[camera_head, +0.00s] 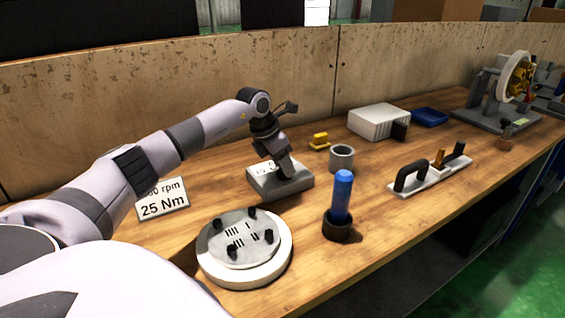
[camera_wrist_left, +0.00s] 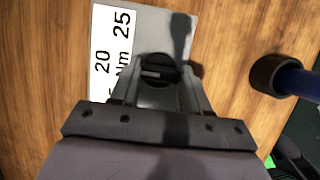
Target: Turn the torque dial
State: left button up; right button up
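The torque dial is a dark round knob (camera_wrist_left: 157,72) on a grey box (camera_head: 281,182) with a white label, which reads 20, 25 and Nm in the left wrist view. In the head view my left gripper (camera_head: 285,160) points down onto the box and hides the knob. In the left wrist view the two fingers of my left gripper (camera_wrist_left: 159,82) stand apart, one on each side of the knob. Whether they press on it cannot be told. A sign (camera_head: 163,199) reading 25 Nm, its upper line partly hidden, stands behind my left arm. My right gripper is out of view.
A round white plate with black knobs (camera_head: 244,247) lies in front of the box. A blue-handled tool in a dark cup (camera_head: 342,198) and a grey ring (camera_head: 341,158) stand to the right. A wooden wall (camera_head: 380,65) runs along the back.

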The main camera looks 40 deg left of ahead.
pick_arm(q)
jog(key=shift+m, duration=0.3)
jog(key=m, duration=0.1)
jog(key=m+h, duration=0.1)
jog(key=m, duration=0.1)
jog(key=shift+w+a+r+m+g+h, duration=0.1)
jog(key=shift+a+m+g+h, duration=0.05)
jog(key=shift+m+g+h, duration=0.15)
jog(key=m+g+h, duration=0.1)
jog(key=m, duration=0.3)
jog(key=shift+w+m+b, duration=0.1)
jog(key=shift+m+b, duration=0.2)
jog(key=shift+b, duration=0.1)
jog(key=o, duration=1.1)
jog(key=shift+c, duration=0.2)
jog(key=shift+g, duration=0.3)
jog(key=v, duration=0.7)
jog(key=shift+a, duration=0.15)
